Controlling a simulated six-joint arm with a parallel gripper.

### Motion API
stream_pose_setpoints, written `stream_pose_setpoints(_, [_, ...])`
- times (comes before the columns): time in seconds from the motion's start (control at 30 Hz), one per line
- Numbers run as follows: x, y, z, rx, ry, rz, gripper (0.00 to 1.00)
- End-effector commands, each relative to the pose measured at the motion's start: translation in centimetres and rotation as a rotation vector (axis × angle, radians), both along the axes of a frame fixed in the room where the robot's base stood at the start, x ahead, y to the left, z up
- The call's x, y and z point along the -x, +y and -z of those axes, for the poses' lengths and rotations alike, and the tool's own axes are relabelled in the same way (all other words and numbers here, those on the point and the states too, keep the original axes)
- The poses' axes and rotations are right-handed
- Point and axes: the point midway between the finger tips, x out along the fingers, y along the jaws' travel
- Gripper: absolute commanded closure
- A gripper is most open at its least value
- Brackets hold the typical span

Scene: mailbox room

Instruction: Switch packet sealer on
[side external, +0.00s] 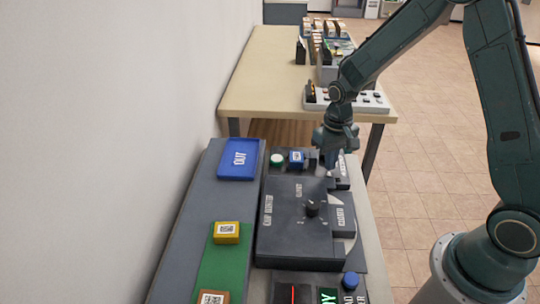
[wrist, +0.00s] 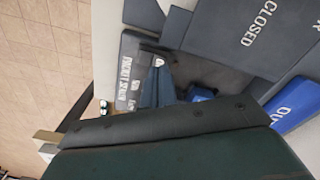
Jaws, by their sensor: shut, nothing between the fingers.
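The packet sealer is a small dark grey panel, labelled in white in the wrist view (wrist: 126,72). It sits at the far right corner of the dark machine, and part of it shows in the side view (side external: 342,172). My gripper (side external: 323,168) points down at the left edge of this panel. In the wrist view the fingers (wrist: 158,66) are together and empty, over or beside the panel. A small pale spot shows at the fingertips. Its contact with them, and the switch position, cannot be made out.
A blue OUT tray (side external: 239,159) and yellow box (side external: 227,232) lie further left. A wooden table (side external: 262,75) stands behind.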

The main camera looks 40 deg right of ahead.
Motion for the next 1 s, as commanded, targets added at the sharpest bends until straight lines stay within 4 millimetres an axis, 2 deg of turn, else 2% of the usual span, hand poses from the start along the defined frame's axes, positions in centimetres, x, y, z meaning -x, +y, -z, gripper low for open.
stream_pose_setpoints(1.0, [0.00, 0.00, 0.98, 0.000, 0.001, 0.000, 1.00])
